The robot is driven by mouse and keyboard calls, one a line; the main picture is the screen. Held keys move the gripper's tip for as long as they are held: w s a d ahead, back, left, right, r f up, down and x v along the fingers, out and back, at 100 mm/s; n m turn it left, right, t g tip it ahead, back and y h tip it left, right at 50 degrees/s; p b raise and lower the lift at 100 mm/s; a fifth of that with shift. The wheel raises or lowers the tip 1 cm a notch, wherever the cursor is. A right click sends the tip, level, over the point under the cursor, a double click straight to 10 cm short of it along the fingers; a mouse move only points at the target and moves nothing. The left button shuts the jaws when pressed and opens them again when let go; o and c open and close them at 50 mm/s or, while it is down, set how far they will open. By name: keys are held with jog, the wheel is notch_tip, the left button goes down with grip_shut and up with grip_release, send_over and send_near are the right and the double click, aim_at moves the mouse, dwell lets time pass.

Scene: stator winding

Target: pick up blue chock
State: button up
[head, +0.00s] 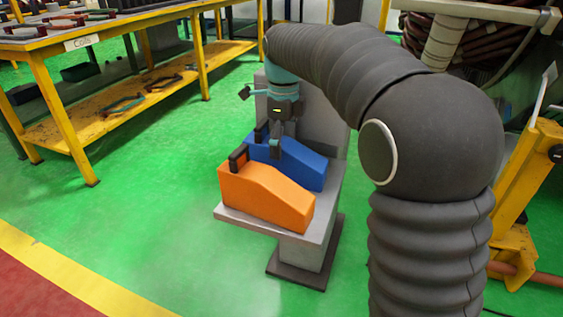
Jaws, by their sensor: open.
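The blue chock (305,168) is a wedge-shaped block with a dark handle (261,132) at its taller left end. It lies on a grey stand, behind an orange chock (262,194) of the same shape. My gripper (277,150) points down at the blue chock from above, close to its left part and just right of the handle. It is open, and I see nothing held in it. The fingertips overlap the blue chock in the picture, so I cannot tell whether they touch it. The orange chock hides the blue chock's near side.
The grey stand (245,222) has a dark foot and a tall back panel. A yellow workbench (135,22) labelled "Coils" stands at the left. Yellow framework (520,185) and large coils (475,45) stand at the right. The green floor (150,225) is clear in front left.

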jog(key=shift+f, duration=0.65)
jog(key=shift+r, duration=0.1)
jog(key=c, duration=1.4)
